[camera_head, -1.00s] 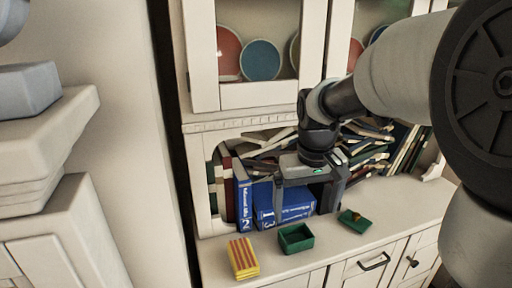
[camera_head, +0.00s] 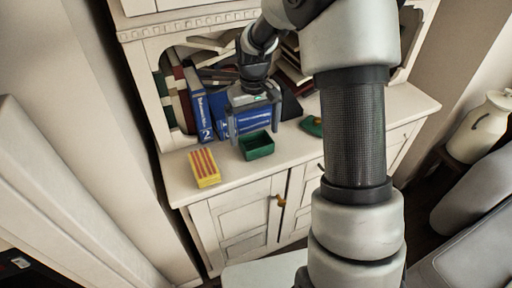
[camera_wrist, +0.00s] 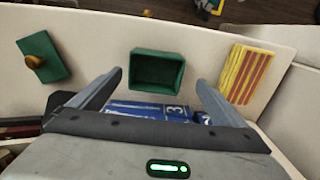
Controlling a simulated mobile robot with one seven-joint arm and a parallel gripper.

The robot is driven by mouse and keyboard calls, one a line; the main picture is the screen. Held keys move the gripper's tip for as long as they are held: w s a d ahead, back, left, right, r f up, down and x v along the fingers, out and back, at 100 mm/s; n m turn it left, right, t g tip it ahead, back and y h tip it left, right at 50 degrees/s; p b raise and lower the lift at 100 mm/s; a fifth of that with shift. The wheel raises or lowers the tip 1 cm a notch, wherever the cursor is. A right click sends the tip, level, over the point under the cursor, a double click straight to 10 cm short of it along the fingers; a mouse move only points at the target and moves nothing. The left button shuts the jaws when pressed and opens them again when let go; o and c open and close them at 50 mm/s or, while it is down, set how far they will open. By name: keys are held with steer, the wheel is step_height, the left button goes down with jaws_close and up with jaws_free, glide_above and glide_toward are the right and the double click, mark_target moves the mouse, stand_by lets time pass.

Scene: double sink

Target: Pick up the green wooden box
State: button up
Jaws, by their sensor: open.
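The green wooden box (camera_head: 257,146) is an open, empty-looking box on the cabinet counter. It also shows in the wrist view (camera_wrist: 157,88), upright, near the middle, just beyond the fingertips. Its green lid (camera_wrist: 42,58) with a brown knob lies apart from it, at the left of the wrist view; in the head view the lid (camera_head: 312,126) is partly hidden by my arm. My gripper (camera_head: 254,130) is open and empty, pointing down at the counter. In the wrist view the fingers (camera_wrist: 157,80) are spread wider than the box.
A yellow and red striped box (camera_head: 204,168) lies to the left of the green box. Blue books (camera_head: 215,112) stand close behind it. Cabinet doors (camera_head: 240,225) are below the counter. The counter's front edge is clear.

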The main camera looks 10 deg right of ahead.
mark_target(256, 141)
steer(key=f, duration=0.3)
steer(key=f+b, duration=0.1)
steer(key=f, duration=0.1)
steer(key=shift+w+d+f, duration=0.1)
steer(key=shift+w+d, duration=0.05)
steer(key=shift+d, duration=0.2)
steer(key=c, duration=1.2)
